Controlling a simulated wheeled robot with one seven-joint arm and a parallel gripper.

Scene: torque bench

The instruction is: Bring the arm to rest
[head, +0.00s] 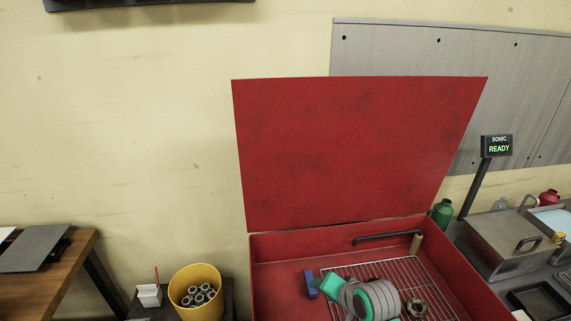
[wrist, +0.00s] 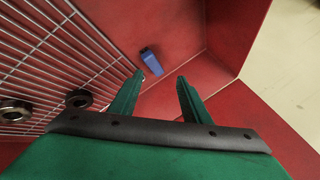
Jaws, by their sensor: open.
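My gripper (wrist: 163,85) shows in the wrist view with its two green fingers spread apart and nothing between them. In the head view my grey and green arm end (head: 370,298) is inside the open red parts washer (head: 285,252), over its wire rack. A blue block-like item (wrist: 152,61) lies on the red floor beyond the fingertips, apart from them. It also shows in the head view (head: 310,281), left of my gripper. The fingertips are partly hidden in the head view.
The washer's red lid (head: 355,150) stands open behind. Ring-shaped metal parts (wrist: 79,99) lie on the rack (wrist: 75,50). A yellow bucket (head: 196,290) of tubes stands left of the washer. A steel tank (head: 505,245) with a "READY" display (head: 497,146) is at right. Space above the left table (head: 50,275) is open.

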